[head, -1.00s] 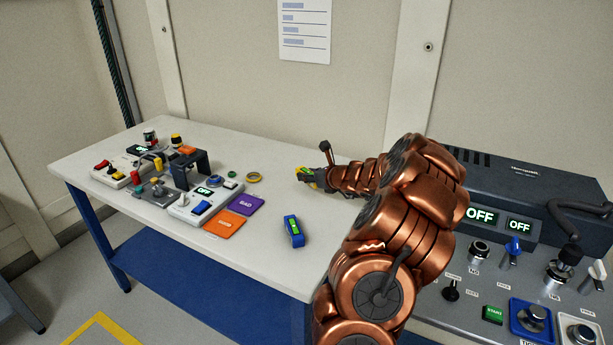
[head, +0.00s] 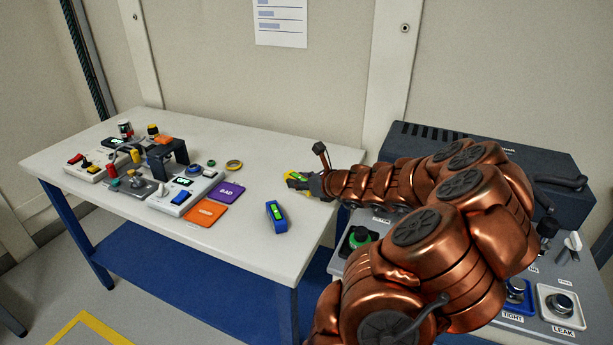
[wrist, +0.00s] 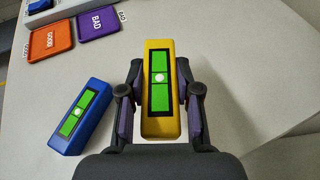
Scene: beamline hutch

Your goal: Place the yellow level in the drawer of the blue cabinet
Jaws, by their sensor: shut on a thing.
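The yellow level (wrist: 161,125) is a yellow block with a green vial window. It sits between the two fingers of my gripper (wrist: 160,95) in the wrist view, with both finger pads against its sides. In the head view the yellow level (head: 292,175) shows at the end of my arm, over the right part of the white table; I cannot tell whether it is clear of the top. My gripper (head: 305,183) is partly hidden there. The blue cabinet and its drawer do not show in these frames.
A blue level (head: 276,216) lies beside it on the white table (head: 240,255). An orange GOOD tray (head: 206,212) and a purple BAD tray (head: 226,191) lie further left, near several control boxes. A grey control console (head: 470,300) stands at the right.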

